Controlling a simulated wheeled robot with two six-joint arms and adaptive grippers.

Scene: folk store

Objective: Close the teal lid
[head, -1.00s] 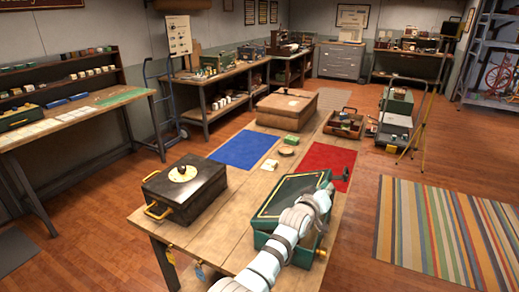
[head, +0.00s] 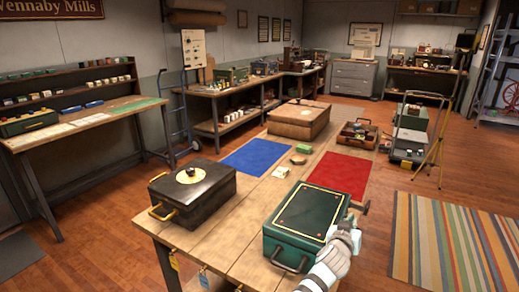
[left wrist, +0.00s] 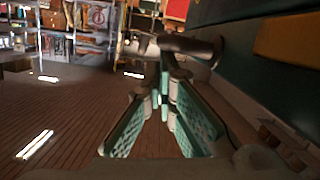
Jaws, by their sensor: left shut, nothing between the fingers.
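The teal lid (head: 308,210), with a gold border line, lies flat on its teal box (head: 290,247) at the near right of the wooden table. I see no gap between lid and box from here. My left gripper (head: 350,222) is at the box's right side, by the lid's near right corner; I cannot tell whether it touches. In the left wrist view its fingers (left wrist: 164,88) are shut with nothing between them, and the teal box side (left wrist: 240,50) is at upper right. My right gripper is not in view.
A black box (head: 192,190) with a gold handle stands at the table's left. Blue (head: 256,157) and red (head: 340,174) mats lie farther back, with small boxes between. A brown case (head: 298,122) is at the far end. A dark handle (left wrist: 185,46) is close beyond my fingers.

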